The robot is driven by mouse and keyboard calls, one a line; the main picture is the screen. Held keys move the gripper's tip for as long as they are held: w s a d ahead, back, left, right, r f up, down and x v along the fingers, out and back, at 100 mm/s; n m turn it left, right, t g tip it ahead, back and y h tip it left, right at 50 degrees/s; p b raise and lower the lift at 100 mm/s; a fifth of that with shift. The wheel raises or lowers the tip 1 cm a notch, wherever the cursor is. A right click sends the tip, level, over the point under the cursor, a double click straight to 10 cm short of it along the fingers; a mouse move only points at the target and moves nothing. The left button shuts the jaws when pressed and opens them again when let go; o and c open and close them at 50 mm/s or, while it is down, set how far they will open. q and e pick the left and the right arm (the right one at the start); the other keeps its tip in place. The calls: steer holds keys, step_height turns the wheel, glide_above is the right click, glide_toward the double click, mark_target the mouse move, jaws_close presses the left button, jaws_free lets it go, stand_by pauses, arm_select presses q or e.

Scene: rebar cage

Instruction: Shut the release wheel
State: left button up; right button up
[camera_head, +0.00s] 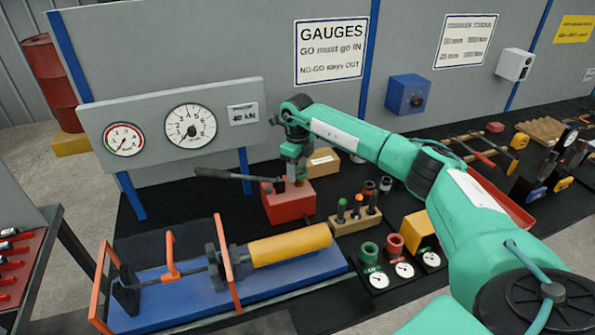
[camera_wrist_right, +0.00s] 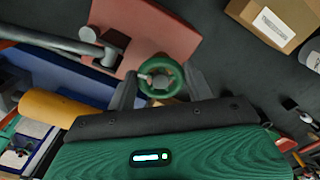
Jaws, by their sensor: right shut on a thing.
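The release wheel (camera_wrist_right: 179,78) is a small green ring with a grey hub, on the red pump block (camera_wrist_right: 160,32). In the wrist view it sits between the two fingers of my right gripper (camera_wrist_right: 160,88), which is shut on it. In the head view my right gripper (camera_head: 298,180) points down over the red pump block (camera_head: 288,206) and hides the wheel. A dark pump lever (camera_head: 222,174) sticks out to the left of the block. My left gripper is not in view.
A yellow cylinder (camera_head: 290,245) lies in a blue-based rig (camera_head: 315,268) with orange frames, in front of the pump. A wooden rack (camera_head: 357,221) of small plug gauges stands right of it. A cardboard box (camera_head: 322,162) is behind. Two dials (camera_head: 190,127) hang on the panel.

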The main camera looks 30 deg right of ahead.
mark_target(300, 170)
steer(key=m, duration=0.4)
steer(key=shift+d+m+b, duration=0.1)
steer(key=shift+m+b, duration=0.2)
steer(key=m, duration=0.4)
steer(key=shift+d+r+m, duration=0.1)
steer(key=shift+m, duration=0.2)
steer(key=m, duration=0.9)
steer(key=shift+d, duration=0.1)
steer(key=shift+m, duration=0.5)
steer(key=o, duration=1)
steer(key=shift+s, duration=0.1)
steer(key=shift+c, duration=0.2)
step_height(300, 170, up, 14)
steer(key=b, duration=0.3)
